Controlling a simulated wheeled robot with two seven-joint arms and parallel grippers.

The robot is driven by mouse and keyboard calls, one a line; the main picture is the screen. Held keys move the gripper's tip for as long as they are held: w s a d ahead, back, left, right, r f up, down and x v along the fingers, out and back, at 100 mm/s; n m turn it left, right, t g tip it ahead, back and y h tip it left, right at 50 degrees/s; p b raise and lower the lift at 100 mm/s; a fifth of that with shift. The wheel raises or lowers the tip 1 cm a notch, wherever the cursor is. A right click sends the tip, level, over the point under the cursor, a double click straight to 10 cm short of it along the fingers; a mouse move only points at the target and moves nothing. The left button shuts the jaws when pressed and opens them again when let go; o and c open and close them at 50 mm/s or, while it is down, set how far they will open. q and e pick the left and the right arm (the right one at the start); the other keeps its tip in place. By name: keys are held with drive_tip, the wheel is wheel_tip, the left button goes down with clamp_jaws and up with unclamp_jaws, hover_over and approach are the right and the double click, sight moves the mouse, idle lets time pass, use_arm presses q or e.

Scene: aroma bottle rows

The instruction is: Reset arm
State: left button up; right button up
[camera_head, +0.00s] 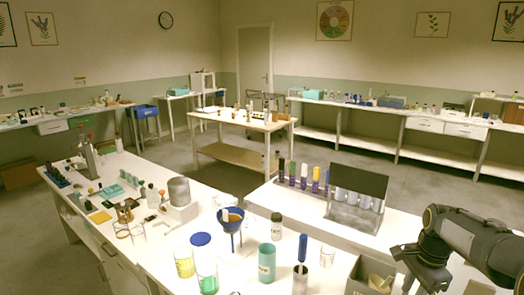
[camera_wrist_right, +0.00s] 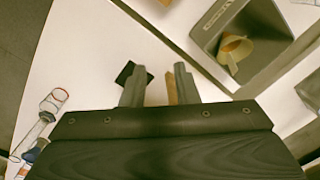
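My right arm (camera_head: 468,240) comes in from the right in the head view, over the near right part of the white bench. In the right wrist view the two grey fingers of my right gripper (camera_wrist_right: 159,82) stand apart with a gap between them. No object is clearly held. A small black item (camera_wrist_right: 128,70) lies beyond the left finger, and a tan strip (camera_wrist_right: 172,88) shows beside the right finger, partly hidden. My left gripper is not in view.
A dark-topped rack (camera_head: 358,181) stands behind. Glassware, bottles and a blue funnel (camera_head: 231,217) crowd the bench to the left.

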drive_tip(key=s+a+r+n+t+y, duration=0.2)
drive_tip(key=s+a+n+t, duration=0.3)
drive_tip(key=s+a+n, duration=1)
drive_tip(key=s+a+y, duration=0.1)
drive_tip(key=s+a, duration=0.3)
drive_tip(key=s, duration=0.3)
drive_tip(key=shift+s+a+r+n, duration=0.15)
drive_tip(key=shift+a+n, duration=0.15)
